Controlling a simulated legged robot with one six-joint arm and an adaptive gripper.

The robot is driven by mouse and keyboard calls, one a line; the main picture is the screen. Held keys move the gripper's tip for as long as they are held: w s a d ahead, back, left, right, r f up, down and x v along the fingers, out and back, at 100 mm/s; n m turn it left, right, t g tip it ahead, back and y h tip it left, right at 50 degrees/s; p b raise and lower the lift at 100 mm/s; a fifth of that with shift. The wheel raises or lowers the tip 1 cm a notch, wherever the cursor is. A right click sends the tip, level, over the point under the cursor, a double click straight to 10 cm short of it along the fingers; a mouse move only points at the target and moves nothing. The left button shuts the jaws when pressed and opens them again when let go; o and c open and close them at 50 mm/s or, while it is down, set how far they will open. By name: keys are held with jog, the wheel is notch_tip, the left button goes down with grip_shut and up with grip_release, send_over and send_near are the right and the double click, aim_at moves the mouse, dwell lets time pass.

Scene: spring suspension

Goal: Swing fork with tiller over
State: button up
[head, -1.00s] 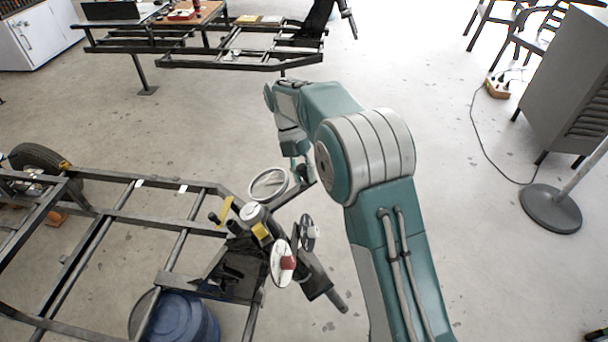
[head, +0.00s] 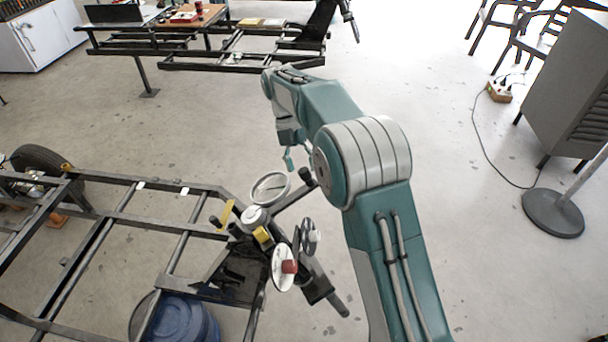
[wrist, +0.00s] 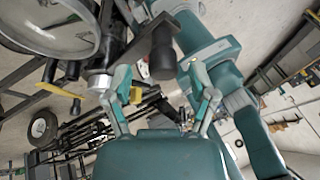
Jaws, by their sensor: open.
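The dark fork with tiller (head: 312,275) stands at the right end of the frame in the head view. Its slanted handlebar has a black upper grip (head: 307,177) and a lower grip (head: 338,304). Round mirrors or dials and a yellow lever (head: 227,213) sit around it. My gripper (head: 288,160) is open and empty, up and left of the upper grip. In the wrist view its two fingers (wrist: 166,98) are spread apart, with the black grip (wrist: 162,52) just beyond the tips. A round mirror (wrist: 50,25) fills the upper left there. The fork's lower end is hidden.
A dark tubular frame (head: 110,235) extends left, with a tyre (head: 40,160) at its far side and a blue drum (head: 185,320) below. A grey cabinet (head: 565,85) and round stand base (head: 553,212) are at right.

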jog(key=v, duration=0.3)
jog(key=shift+w+a+r, duration=0.2)
jog(key=shift+r, duration=0.2)
jog(key=s+d+r+m+t+y, duration=0.3)
jog(key=s+d+r+m+t, duration=0.2)
jog(key=s+d+r+m, duration=0.95)
jog(key=s+d+f+m+t, duration=0.2)
jog(key=s+d+f+m, duration=0.1)
jog(key=s+m, duration=0.4)
jog(key=s+d+f+m+t, duration=0.3)
jog(key=s+m, duration=0.4)
jog(key=m, duration=0.3)
jog(key=shift+s+d+f+m, duration=0.3)
jog(key=shift+d+m, duration=0.05)
